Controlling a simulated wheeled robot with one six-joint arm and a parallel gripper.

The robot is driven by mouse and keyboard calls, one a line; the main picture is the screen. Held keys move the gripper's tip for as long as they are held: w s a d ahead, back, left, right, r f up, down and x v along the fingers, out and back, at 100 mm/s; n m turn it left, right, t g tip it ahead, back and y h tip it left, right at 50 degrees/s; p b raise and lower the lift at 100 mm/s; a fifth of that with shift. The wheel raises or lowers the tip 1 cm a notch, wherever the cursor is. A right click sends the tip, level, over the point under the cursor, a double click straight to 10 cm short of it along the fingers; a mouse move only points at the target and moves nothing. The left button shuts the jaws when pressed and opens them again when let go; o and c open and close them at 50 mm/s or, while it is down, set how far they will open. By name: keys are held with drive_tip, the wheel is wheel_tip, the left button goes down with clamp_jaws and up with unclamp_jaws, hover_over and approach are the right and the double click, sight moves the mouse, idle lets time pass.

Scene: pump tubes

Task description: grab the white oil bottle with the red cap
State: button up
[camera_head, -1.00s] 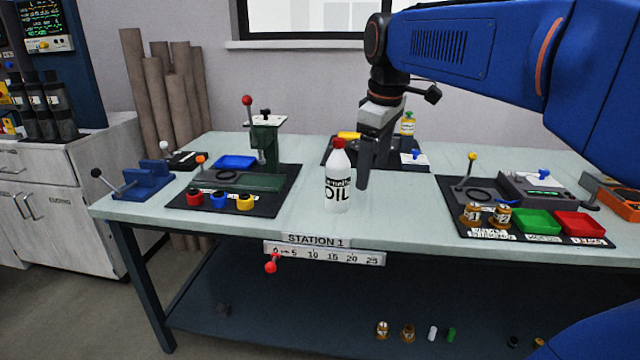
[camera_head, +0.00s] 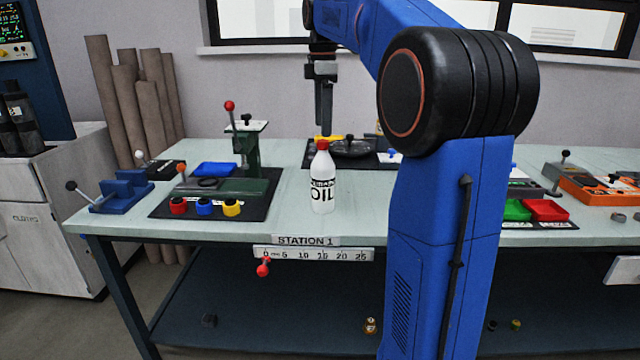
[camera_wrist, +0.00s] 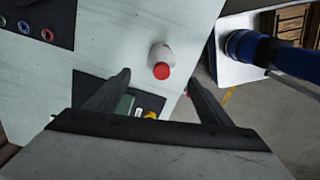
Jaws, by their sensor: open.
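The white oil bottle (camera_head: 323,188) with a red cap (camera_head: 322,145) stands upright on the table near its front edge, above the "STATION 1" label. In the wrist view the bottle (camera_wrist: 160,54) shows from above, its red cap (camera_wrist: 161,71) towards the camera, ahead of and between the two finger lines. My gripper (camera_head: 324,130) hangs pointing down, above and apparently behind the bottle in the head view. In the wrist view my gripper (camera_wrist: 158,78) has its fingers spread wide with nothing between them. The bottle is apart from the fingers.
A black mat (camera_head: 255,203) with a green press (camera_head: 246,150) and several coloured caps lies left of the bottle. A blue clamp (camera_head: 122,192) is farther left. Another black mat (camera_head: 365,160) lies behind. My blue arm hides much of the table's right half. The table beside the bottle is clear.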

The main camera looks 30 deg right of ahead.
sight(323, 153)
wheel_tip(323, 153, down, 10)
drive_tip(key=shift+r, duration=0.15)
drive_tip(key=shift+s+f, duration=0.2)
drive_tip(key=shift+f, duration=2.4)
drive_tip(key=c, duration=1.5)
